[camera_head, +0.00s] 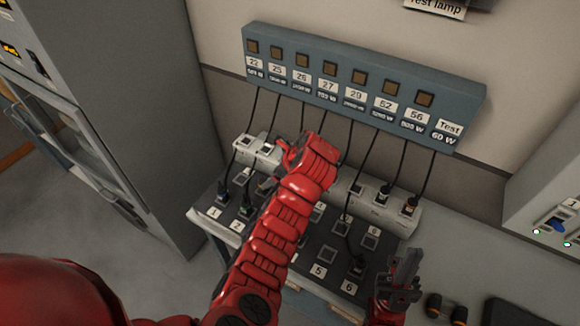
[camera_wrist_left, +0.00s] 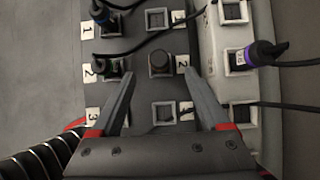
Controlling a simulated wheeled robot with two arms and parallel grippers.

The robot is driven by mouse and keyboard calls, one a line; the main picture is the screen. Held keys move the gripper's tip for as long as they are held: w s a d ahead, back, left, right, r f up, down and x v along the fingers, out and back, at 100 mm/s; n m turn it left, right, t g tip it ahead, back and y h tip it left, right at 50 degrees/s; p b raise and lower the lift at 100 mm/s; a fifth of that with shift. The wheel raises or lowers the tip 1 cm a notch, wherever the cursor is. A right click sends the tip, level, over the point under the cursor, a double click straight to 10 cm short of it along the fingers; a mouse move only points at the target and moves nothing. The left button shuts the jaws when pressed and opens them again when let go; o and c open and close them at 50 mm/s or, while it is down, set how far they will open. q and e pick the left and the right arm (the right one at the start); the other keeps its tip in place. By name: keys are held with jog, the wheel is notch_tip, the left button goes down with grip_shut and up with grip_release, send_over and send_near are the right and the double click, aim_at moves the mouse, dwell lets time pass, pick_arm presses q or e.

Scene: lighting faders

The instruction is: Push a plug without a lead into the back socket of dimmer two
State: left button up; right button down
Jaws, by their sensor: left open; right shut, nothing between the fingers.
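The dimmer board (camera_head: 330,235) has numbered sockets in two columns in the left wrist view. A dark round plug without a lead (camera_wrist_left: 160,64) stands at the right-column socket in row 2, beside the label 2 (camera_wrist_left: 182,63). How deep it sits, I cannot tell. My left gripper (camera_wrist_left: 159,74) is open, its fingers on either side of the plug with gaps showing. In the head view my left wrist hides its fingers and that socket. My right gripper (camera_head: 405,264) is shut and empty at the board's right end.
Black leads hang from the blue-grey labelled wall box (camera_head: 360,85) to the board and the pale socket strip (camera_head: 378,205). One lead (camera_wrist_left: 150,44) crosses close beyond the plug. Grey cabinet stands left; counter on the right holds two dark knobs (camera_head: 433,305).

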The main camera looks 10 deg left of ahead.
pick_arm(q)
jog(key=p+v, duration=0.3)
jog(key=v, duration=0.9)
jog(key=shift+s+f, duration=0.1)
